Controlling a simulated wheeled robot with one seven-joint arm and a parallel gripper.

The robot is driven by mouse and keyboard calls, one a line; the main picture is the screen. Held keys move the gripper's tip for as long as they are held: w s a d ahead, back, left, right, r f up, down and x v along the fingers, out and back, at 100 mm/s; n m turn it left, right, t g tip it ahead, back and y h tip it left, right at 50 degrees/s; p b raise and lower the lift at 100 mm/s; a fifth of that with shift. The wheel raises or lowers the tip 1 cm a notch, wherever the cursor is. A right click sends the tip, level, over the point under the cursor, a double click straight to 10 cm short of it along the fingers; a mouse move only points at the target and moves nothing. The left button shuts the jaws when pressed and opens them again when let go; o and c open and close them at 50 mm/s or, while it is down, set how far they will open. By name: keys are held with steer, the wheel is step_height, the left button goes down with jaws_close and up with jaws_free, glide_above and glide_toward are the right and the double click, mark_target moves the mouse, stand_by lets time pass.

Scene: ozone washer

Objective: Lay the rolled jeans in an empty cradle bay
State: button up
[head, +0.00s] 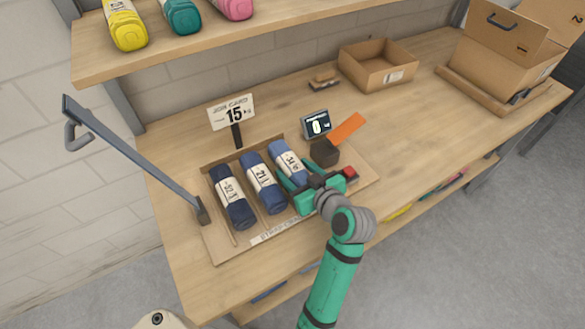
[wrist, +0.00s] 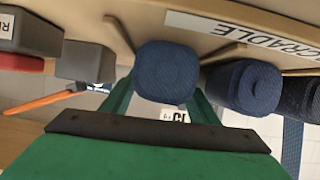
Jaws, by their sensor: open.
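The wooden cradle (head: 213,245) lies on the bench with three rolled, banded denim bundles side by side. A dark navy roll (head: 232,197) is at the left, a blue roll (head: 263,183) in the middle and a lighter blue roll (head: 287,160) at the right. My gripper (head: 297,173) is open at the right roll. In the wrist view its green fingers lie on either side of that roll (wrist: 166,70), which rests between thin dividers; contact cannot be told. My gripper hides part of the roll in the head view. I cannot make out an empty bay.
A job card reading 15 (head: 232,113) stands behind the cradle. A small display reading 0 (head: 317,125), a dark block (head: 324,152) and an orange strip (head: 347,127) are close to my gripper. An open box (head: 377,70) stands behind. A shelf (head: 180,52) overhangs the back left.

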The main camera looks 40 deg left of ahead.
steer(key=v, duration=1)
steer(key=shift+r, duration=0.1)
